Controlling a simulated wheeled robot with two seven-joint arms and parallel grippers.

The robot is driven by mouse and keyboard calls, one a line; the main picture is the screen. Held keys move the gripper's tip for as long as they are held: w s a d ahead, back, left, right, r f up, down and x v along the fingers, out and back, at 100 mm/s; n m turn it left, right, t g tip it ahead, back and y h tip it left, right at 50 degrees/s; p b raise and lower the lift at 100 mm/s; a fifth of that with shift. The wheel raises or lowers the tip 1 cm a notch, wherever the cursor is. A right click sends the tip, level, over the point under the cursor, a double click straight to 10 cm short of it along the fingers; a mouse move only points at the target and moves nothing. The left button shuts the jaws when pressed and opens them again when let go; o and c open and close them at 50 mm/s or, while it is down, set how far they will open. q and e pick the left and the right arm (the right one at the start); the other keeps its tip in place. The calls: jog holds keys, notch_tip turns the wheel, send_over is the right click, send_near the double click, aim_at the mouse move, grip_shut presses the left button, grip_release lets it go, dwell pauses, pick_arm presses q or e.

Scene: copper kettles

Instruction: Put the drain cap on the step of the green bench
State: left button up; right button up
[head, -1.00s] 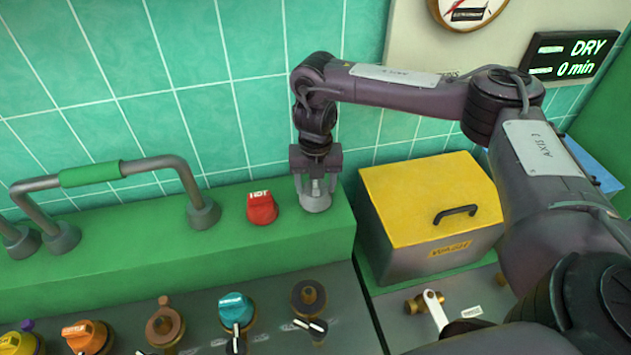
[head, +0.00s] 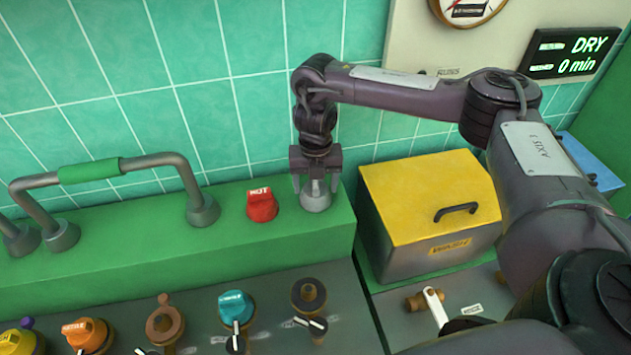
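A grey drain cap (head: 316,201) with a narrow upper part rests on the raised step (head: 120,262) of the green bench, near the step's right end. My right gripper (head: 316,188) points straight down over it. Its two fingers stand apart on either side of the cap's upper part, with a small gap showing, so it looks open. The cap sits upright. My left gripper is not in view.
A red knob labelled HOT (head: 262,205) stands just left of the cap. A grey rail with a green grip (head: 90,171) rises farther left. A yellow-lidded box (head: 430,200) stands close on the right. Several knobs and valves line the lower grey panel in front.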

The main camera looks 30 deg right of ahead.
jog(key=o, duration=0.3)
jog(key=shift+r+p, duration=0.3)
jog(key=shift+r, duration=3.6)
